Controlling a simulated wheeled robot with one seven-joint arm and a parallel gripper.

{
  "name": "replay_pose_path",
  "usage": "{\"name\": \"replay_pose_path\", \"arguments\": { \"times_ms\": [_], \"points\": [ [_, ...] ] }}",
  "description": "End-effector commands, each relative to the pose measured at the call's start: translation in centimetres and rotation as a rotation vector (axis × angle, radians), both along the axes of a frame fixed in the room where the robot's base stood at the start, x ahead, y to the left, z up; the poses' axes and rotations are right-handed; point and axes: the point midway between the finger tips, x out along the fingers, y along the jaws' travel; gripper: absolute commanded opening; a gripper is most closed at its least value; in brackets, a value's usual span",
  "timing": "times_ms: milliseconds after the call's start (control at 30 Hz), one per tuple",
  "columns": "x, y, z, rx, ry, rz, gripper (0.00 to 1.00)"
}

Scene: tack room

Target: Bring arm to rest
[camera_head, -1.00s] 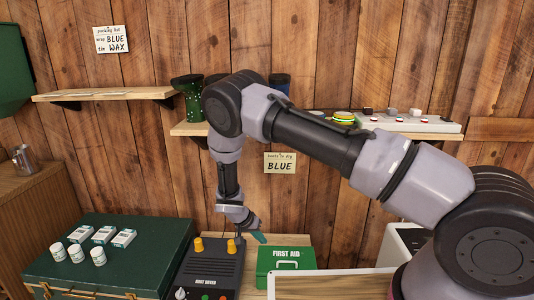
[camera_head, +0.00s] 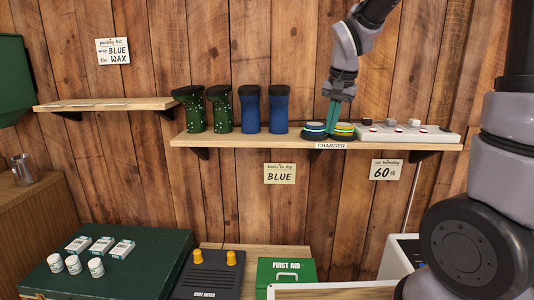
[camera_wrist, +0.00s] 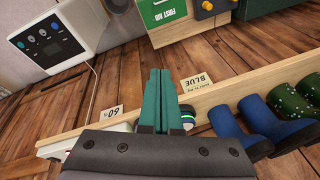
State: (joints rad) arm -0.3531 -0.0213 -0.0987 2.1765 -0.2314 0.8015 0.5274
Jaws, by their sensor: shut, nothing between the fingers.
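My gripper (camera_head: 331,114) is raised in front of the shelf, pointing down, with its teal fingers together and nothing between them. In the head view its tips are close to the striped round items on the charger, one blue and white (camera_head: 314,130) and one yellow and green (camera_head: 343,131); I cannot tell whether they touch. In the wrist view the closed fingers (camera_wrist: 160,75) point out past the shelf edge. My arm rises along the right side of the head view, and its middle links are out of frame at the top.
The shelf (camera_head: 240,141) holds green boots (camera_head: 220,110), blue boots (camera_head: 278,110) and a white panel (camera_head: 410,134). Below are a boot dryer (camera_head: 210,275), a first aid box (camera_head: 285,273) and a green trunk (camera_head: 130,270) with small boxes and jars.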

Motion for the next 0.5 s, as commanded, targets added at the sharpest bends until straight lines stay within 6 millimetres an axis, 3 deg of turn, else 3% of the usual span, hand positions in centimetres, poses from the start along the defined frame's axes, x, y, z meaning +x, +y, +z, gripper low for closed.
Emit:
{"name": "replay_pose_path", "arguments": {
  "times_ms": [33,200,333,500],
  "points": [
    [-1.5,-1.3,1.9,0.02,-0.031,0.0,0.0],
    [-6.7,-4.2,6.0,0.063,-0.12,0.027,0.0],
    [-10.9,-5.8,8.1,0.079,-0.196,0.05,0.0],
    [-15.3,-6.8,9.3,0.079,-0.282,0.08,0.0]
  ]
}}
